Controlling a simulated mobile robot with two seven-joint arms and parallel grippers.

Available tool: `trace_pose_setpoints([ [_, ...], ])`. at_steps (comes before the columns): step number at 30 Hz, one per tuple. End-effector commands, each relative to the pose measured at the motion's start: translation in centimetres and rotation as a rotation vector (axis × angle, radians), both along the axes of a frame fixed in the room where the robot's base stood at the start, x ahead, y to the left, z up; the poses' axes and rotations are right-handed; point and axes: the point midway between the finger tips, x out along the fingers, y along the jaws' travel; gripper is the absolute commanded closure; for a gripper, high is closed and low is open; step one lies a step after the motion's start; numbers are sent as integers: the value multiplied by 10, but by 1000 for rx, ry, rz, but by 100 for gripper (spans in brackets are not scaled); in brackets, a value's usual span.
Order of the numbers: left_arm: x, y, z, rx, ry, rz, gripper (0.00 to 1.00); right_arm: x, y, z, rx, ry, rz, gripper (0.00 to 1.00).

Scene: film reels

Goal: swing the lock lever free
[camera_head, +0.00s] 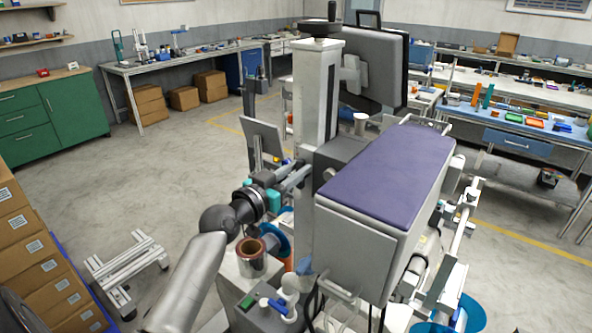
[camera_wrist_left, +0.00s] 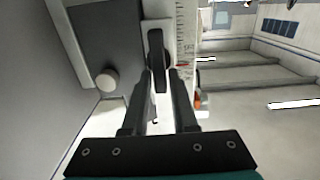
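A black lever (camera_wrist_left: 157,62) with a rounded end hangs beside a white ruled scale in the left wrist view. I take it to be the lock lever. My left gripper (camera_wrist_left: 160,72) has its two dark fingers apart, one on each side of the lever's lower part. A narrow gap seems to show between lever and fingers; firm contact cannot be made out. In the head view my left gripper (camera_head: 301,174) reaches the pale upright column (camera_head: 318,100) from the left. The lever cannot be made out there. My right gripper is not seen.
A large grey box with a purple top (camera_head: 390,170) stands right of the column. A round knob (camera_wrist_left: 107,80) sits left of the lever. A copper-lined cup (camera_head: 252,258) and a blue disc stand below my left forearm.

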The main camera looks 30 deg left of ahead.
Motion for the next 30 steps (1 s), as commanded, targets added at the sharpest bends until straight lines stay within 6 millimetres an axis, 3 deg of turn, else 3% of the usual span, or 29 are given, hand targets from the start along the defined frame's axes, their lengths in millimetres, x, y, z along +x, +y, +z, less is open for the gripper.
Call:
trace_pose_setpoints([
  [1, 0, 0, 0, 0, 0, 0, 82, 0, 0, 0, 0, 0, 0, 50],
  [6, 0, 0, 0, 0, 1, 0, 100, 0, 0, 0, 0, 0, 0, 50],
  [22, 0, 0, -3, -14, 9, -2, 100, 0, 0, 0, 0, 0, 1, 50],
  [30, 0, 2, -4, -131, 21, -2, 100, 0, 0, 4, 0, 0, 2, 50],
])
